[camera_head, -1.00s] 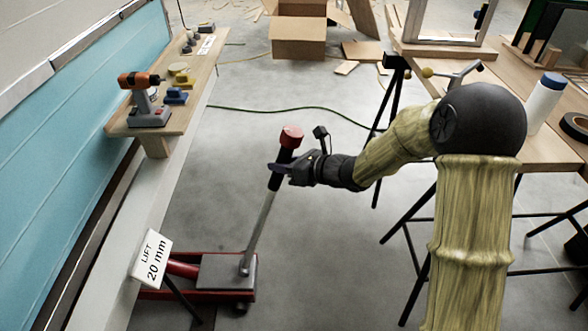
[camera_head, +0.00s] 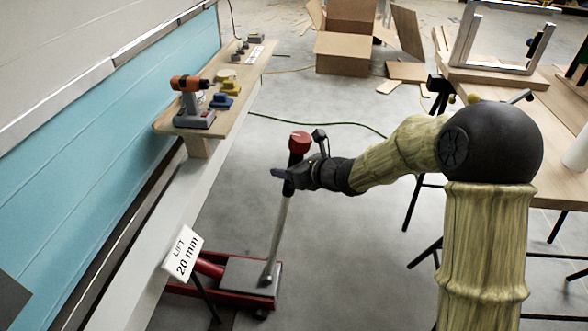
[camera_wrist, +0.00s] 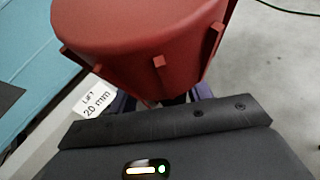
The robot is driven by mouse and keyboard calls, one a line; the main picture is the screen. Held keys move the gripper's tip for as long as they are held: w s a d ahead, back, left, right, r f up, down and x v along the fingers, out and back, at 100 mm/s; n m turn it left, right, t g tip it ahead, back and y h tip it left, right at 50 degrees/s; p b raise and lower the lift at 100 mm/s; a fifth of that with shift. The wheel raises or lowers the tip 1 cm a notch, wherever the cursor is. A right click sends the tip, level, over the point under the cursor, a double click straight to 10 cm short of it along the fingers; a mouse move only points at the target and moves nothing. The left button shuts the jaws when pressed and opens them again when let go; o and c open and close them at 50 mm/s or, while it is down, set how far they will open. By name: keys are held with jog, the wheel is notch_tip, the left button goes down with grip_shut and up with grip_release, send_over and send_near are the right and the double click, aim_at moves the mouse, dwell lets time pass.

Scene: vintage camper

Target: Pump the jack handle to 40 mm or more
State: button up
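The jack handle (camera_head: 279,232) is a grey metal rod with a black grip and a red knob (camera_head: 299,141) on top. It rises, leaning slightly right, from the red and grey floor jack (camera_head: 248,277) beside the camper. A white sign (camera_head: 183,254) on the jack's left reads "LIFT 20 mm". My gripper (camera_head: 287,175) is at the black grip just below the knob, its fingers shut around it. In the wrist view the red knob (camera_wrist: 145,45) fills the upper middle and hides most of the fingers and the grip. The sign shows there too (camera_wrist: 94,101).
A wooden shelf (camera_head: 235,95) along the blue camper wall holds an orange drill (camera_head: 190,92) and small tools. A workbench (camera_head: 556,180) on dark legs stands at right. Cardboard boxes (camera_head: 345,52) lie at the back. The floor around the handle is mostly clear; a green cable crosses behind.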

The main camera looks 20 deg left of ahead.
jog(key=shift+d+f, duration=0.1)
jog(key=shift+d, duration=0.35)
jog(key=p+v, duration=0.4)
jog(key=v, duration=1.3)
jog(key=shift+a+r, duration=0.15)
jog(key=shift+r, duration=0.05)
jog(key=shift+f+p, duration=0.1)
jog(key=shift+p, duration=0.35)
notch_tip(320, 180, down, 7)
jog(key=t+y+p, duration=0.2)
jog(key=y+p, duration=0.2)
jog(key=p, duration=1.4)
jog(key=shift+s+m+t+p, duration=0.2)
jog(key=shift+m+t+p, duration=0.1)
jog(key=shift+t+p, duration=0.1)
